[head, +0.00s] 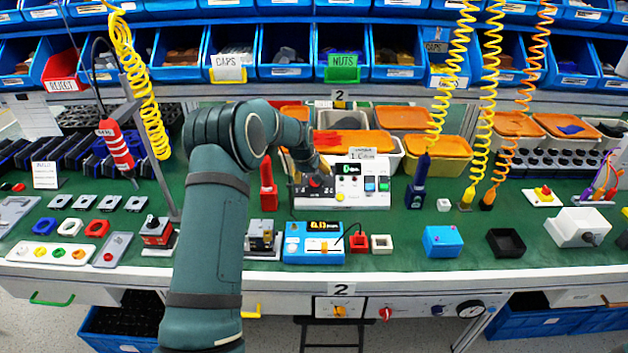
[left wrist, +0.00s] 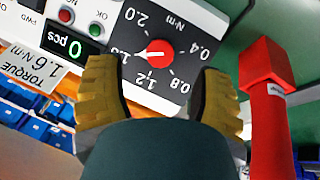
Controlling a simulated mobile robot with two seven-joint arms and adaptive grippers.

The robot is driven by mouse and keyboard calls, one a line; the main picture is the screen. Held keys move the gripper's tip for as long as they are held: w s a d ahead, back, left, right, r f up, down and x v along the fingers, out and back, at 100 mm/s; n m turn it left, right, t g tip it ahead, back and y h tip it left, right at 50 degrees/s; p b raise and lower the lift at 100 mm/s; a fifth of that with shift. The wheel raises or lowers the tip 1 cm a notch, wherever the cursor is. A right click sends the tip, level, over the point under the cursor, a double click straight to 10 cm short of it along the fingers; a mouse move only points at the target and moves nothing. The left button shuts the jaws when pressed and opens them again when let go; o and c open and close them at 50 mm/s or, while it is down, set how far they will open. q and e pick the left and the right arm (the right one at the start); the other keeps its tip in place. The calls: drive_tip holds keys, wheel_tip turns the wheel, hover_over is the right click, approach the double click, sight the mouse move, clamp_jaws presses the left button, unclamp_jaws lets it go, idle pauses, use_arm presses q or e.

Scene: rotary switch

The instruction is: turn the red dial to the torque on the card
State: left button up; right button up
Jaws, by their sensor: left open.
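The red dial (left wrist: 159,52) sits on a black face plate (left wrist: 185,25) with torque marks from 0.4 to 2.0 Nm. Its white pointer faces left in the left wrist view, toward the mark between 1.2 and 2.0, which a finger partly covers. The card (left wrist: 32,66) reads TORQUE 1.6 Nm; it also stands on top of the white unit in the head view (head: 362,153). My left gripper (left wrist: 159,72) is open, its two yellowish fingers apart on either side below the dial, with nothing between them. In the head view my left gripper (head: 310,165) is over the dial panel. My right gripper is not in view.
A red upright tool (head: 268,186) stands just left of the dial unit, close to one finger. The white unit (head: 372,200) has a display reading 0 pcs. A blue meter (head: 314,243) lies in front. Hanging drivers on coiled cords are to the right.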

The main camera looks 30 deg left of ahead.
use_arm(q)
drive_tip(key=v, duration=0.7)
drive_tip(key=shift+s, duration=0.1)
idle(0.4)
